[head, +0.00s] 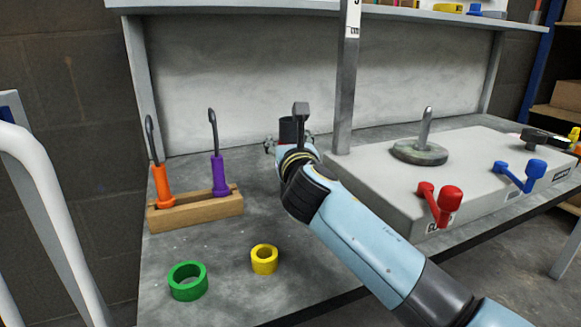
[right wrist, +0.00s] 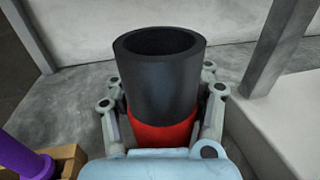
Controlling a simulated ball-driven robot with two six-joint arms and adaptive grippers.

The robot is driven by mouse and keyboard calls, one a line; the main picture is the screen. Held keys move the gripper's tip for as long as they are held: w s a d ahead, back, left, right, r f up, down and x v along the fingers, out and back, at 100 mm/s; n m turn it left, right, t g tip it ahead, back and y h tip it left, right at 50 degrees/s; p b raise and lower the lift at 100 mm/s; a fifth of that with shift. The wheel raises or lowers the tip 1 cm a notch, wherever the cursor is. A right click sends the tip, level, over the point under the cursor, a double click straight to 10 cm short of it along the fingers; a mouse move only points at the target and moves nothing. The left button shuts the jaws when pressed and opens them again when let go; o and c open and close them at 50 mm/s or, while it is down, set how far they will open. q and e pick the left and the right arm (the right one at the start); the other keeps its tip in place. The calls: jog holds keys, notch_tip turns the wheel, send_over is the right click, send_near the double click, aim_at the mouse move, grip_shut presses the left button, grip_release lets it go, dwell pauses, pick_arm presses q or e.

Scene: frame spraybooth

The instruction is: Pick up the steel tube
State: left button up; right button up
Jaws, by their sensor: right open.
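The steel tube (right wrist: 160,80) is a dark grey, hollow, upright cylinder with a red lower part in the right wrist view. In the head view its dark upper part (head: 287,130) shows behind my right wrist; the rest is hidden. My right gripper (right wrist: 162,98) is open, with one finger on each side of the tube. I cannot tell whether the fingers touch it. In the head view the right gripper (head: 289,143) is mostly hidden by its own arm. The tube's base is hidden. My left gripper is not in view.
A wooden rack (head: 195,212) holds an orange-handled and a purple-handled hook. A green ring (head: 187,281) and yellow ring (head: 264,259) lie on the bench in front. A grey post (head: 346,90) and a grey block (head: 470,165) with red and blue levers stand right.

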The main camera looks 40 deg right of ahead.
grip_shut()
dwell(0.3)
jog(key=shift+r, duration=0.1)
dwell(0.4)
